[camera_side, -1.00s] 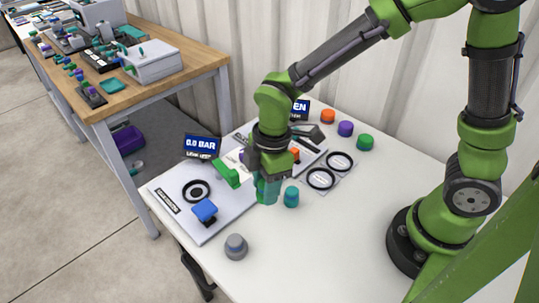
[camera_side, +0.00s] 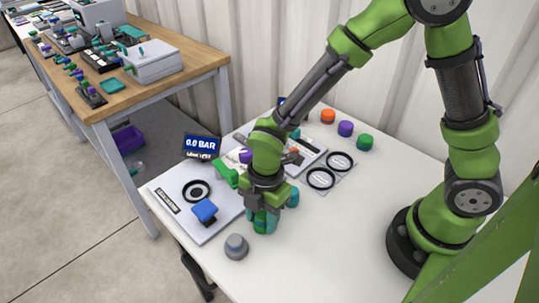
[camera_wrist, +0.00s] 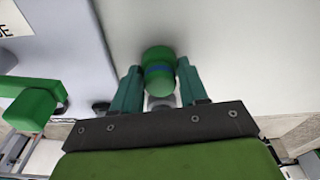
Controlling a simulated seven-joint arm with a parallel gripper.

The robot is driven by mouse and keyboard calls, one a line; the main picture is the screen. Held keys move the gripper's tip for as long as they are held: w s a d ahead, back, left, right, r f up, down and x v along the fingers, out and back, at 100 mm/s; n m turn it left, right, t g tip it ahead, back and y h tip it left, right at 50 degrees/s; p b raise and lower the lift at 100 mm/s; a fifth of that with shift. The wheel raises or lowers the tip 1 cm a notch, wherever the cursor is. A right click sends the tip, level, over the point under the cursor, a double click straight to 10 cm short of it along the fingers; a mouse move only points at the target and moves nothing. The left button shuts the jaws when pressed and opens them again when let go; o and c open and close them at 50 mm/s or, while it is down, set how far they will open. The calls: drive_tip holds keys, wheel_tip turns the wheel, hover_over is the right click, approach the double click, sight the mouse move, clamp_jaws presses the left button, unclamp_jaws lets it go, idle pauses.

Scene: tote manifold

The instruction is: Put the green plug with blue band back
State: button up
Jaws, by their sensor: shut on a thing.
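The green plug with blue band (camera_wrist: 159,56) is between the two teal fingers of my gripper (camera_wrist: 158,88) in the wrist view. My gripper is shut on it. In the side view my gripper (camera_side: 262,222) points down over the white table, right of the panel's front corner, with the plug mostly hidden between its fingers. Whether the plug touches the table cannot be told. The grey-white panel (camera_side: 225,207) carries an open black ring port (camera_side: 196,181), a blue lever (camera_side: 205,208) and a green handle (camera_side: 226,174).
A grey plug (camera_side: 236,246) stands just in front of my gripper. A teal plug (camera_side: 293,197) is close behind it. Two black rings (camera_side: 320,187) lie further back. Orange (camera_side: 328,116), purple (camera_side: 345,128) and green (camera_side: 365,142) plugs stand behind. A display (camera_side: 202,146) reads 0.0 BAR. The table's right front is clear.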

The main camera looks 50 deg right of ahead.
drive_tip(key=shift+f, duration=0.15)
drive_tip(key=o, duration=1.1)
drive_tip(key=shift+o, duration=0.2)
wheel_tip(320, 180, up, 12)
drive_tip(key=d, duration=0.1)
drive_tip(key=s+d+r+m+t, duration=0.3)
drive_tip(key=d+r+m, duration=0.2)
drive_tip(key=d+m, duration=0.3)
drive_tip(key=s+d+r+m+t, duration=0.2)
drive_tip(key=d+r+m+t, duration=0.2)
drive_tip(key=m, duration=1.2)
drive_tip(key=shift+s+d+r+y, duration=0.35)
drive_tip(key=shift+d+r, duration=0.95)
drive_tip(key=shift+d, duration=0.6)
